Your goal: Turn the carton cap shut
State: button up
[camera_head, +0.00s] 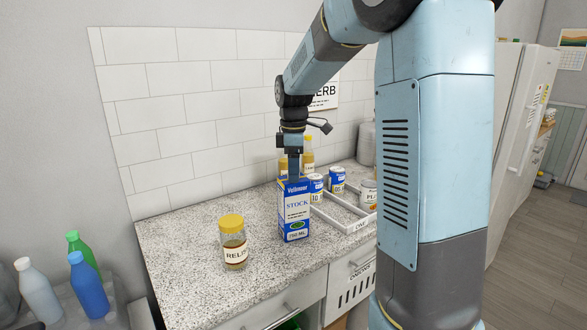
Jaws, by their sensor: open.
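The blue and white stock carton (296,213) stands upright on the speckled counter in the head view. My gripper (294,173) points straight down at the top of the carton, with its fingertips at or just above it. The jaws are open. The carton's cap cannot be made out; the gripper covers the top of the carton, so I cannot tell whether the fingers are around the cap or touching it.
A relish jar (233,242) with a yellow lid stands left of the carton. Behind and right are yellow-capped bottles (308,155), several cans (337,180) and a white tray (346,213). The tiled wall (190,115) is behind. The counter's left part (180,240) is clear.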

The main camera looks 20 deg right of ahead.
jog(key=shift+c, duration=0.3)
jog(key=c, duration=1)
jog(key=m, duration=0.5)
jog(key=shift+m, duration=0.3)
jog(key=m, duration=1.1)
jog(key=shift+m, duration=0.4)
jog(key=m, duration=0.5)
jog(key=shift+m, duration=0.3)
